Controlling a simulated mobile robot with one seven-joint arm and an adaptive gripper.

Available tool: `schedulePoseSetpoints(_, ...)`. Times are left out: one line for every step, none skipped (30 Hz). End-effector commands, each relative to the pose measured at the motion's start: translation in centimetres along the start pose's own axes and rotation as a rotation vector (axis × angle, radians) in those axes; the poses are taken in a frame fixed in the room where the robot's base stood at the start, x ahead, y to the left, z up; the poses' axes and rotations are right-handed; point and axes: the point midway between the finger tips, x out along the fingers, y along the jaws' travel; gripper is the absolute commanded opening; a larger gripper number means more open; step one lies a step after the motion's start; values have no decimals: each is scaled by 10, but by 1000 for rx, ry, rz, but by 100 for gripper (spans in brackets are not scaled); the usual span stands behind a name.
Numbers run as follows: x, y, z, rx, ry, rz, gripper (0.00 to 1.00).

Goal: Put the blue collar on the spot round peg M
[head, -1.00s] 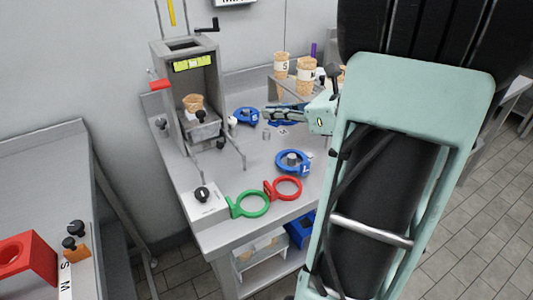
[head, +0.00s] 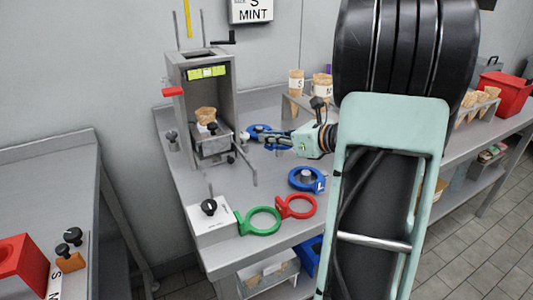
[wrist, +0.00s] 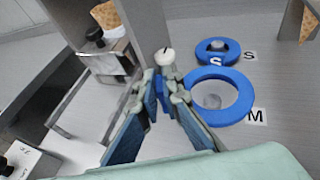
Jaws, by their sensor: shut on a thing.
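My gripper (wrist: 168,92) is shut on the tab side of a blue collar (wrist: 247,97), a ring that juts to the right of the fingers in the wrist view. In the head view my gripper (head: 282,139) hides most of the held collar and the peg.
Another blue collar (wrist: 232,46) sits around a peg by label S. A blue collar (head: 295,180) marked L sits around a peg nearer the front. Red (head: 282,213) and green (head: 246,220) rings lie at the front edge. A metal press frame (head: 172,103) stands left.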

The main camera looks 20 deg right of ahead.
Motion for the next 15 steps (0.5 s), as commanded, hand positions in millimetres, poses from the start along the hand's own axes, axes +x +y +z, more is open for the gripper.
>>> schedulePoseSetpoints(4,0,-2,-1,-1,1,0)
schedulePoseSetpoints(5,0,-2,-1,-1,1,0)
schedulePoseSetpoints(6,-1,-3,-2,-2,0,0)
schedulePoseSetpoints(8,-1,-4,-2,-2,1,0)
schedulePoseSetpoints(10,-1,-5,-1,-2,1,0)
schedulePoseSetpoints(14,-1,-8,-1,-1,2,0)
schedulePoseSetpoints(17,-1,-11,0,0,3,0)
schedulePoseSetpoints(20,-2,-15,2,0,2,0)
schedulePoseSetpoints(22,-2,-23,2,0,1,0)
schedulePoseSetpoints(23,-2,-28,2,0,0,0)
schedulePoseSetpoints(25,-2,-32,2,0,0,0)
schedulePoseSetpoints(26,-2,-36,1,0,1,0)
schedulePoseSetpoints(27,-2,-38,0,0,0,0)
schedulePoseSetpoints(27,-2,-39,0,0,0,0)
schedulePoseSetpoints(27,-2,-38,-1,-1,0,0)
